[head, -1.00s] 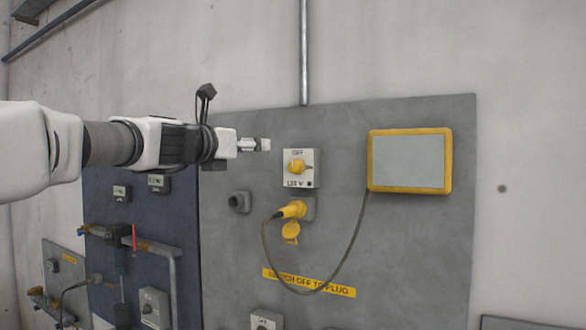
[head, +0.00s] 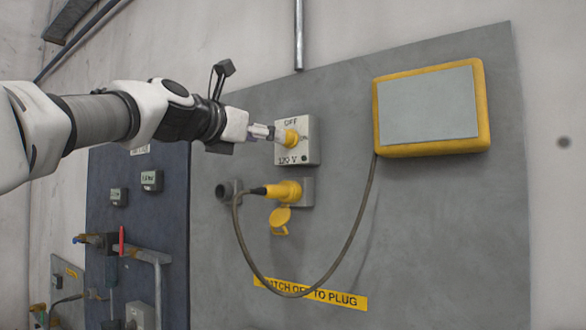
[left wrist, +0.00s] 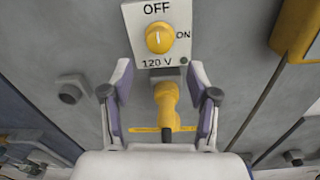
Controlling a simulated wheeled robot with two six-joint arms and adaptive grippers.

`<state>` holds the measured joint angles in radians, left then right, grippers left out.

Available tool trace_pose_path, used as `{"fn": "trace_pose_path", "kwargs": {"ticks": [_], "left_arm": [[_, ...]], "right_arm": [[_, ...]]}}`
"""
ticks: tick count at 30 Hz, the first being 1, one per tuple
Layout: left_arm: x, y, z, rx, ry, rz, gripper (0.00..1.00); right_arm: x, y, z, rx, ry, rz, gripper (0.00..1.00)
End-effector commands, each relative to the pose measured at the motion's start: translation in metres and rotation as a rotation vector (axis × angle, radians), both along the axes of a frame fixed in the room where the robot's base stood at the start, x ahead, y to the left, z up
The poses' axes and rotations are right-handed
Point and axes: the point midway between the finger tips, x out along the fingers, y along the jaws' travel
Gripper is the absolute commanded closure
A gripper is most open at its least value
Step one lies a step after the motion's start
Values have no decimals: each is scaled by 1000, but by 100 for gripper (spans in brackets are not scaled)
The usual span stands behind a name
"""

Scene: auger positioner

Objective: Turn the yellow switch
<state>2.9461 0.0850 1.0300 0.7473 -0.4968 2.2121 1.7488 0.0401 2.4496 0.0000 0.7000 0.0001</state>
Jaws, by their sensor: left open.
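The yellow switch (head: 291,138) is a round knob on a light box marked OFF, ON and 120 V, mounted on a grey panel (head: 420,210). In the left wrist view the knob (left wrist: 159,39) shows its white mark pointing up toward OFF. My left gripper (head: 277,133) is open and empty. In the head view its fingertips overlap the left side of the switch box. In the left wrist view the open fingers (left wrist: 160,82) lie below the knob, with the knob beyond their tips; contact cannot be told. My right gripper is not in view.
A yellow plug (head: 284,191) with a cable sits in a socket just below the switch. A yellow-framed screen (head: 430,108) is at the right. A grey socket (head: 228,190) is at the lower left. The cable hangs in a loop below.

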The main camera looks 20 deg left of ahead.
Motion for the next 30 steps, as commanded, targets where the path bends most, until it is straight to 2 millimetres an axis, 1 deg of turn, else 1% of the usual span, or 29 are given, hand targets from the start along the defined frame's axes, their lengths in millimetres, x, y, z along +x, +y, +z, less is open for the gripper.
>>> {"fn": "trace_pose_path", "kwargs": {"ticks": [1,2,7,10,11,12,15,18,21,27,28,29,30], "left_arm": [[-2,0,0,-1,-5,0,40],[-1,0,2,-1,-6,0,40],[11,-5,11,-3,-5,-5,40],[22,-8,12,-2,0,-1,40],[27,-9,10,-2,0,1,40],[37,-12,4,1,-1,1,40],[56,-18,4,0,-3,1,40],[67,-22,3,0,-4,0,40],[72,-24,2,-2,-5,0,40],[72,-24,1,-2,-5,0,40],[72,-24,1,-2,-5,0,47],[72,-24,1,-2,-5,0,58],[72,-24,1,-2,-5,0,72]], "right_arm": [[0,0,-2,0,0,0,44],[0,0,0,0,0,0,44],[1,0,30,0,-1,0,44],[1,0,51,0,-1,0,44],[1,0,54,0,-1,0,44],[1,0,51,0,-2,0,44],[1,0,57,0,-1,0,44],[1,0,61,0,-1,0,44],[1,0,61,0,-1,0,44],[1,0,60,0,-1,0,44],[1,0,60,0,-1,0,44],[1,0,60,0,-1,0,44],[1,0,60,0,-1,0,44]]}}
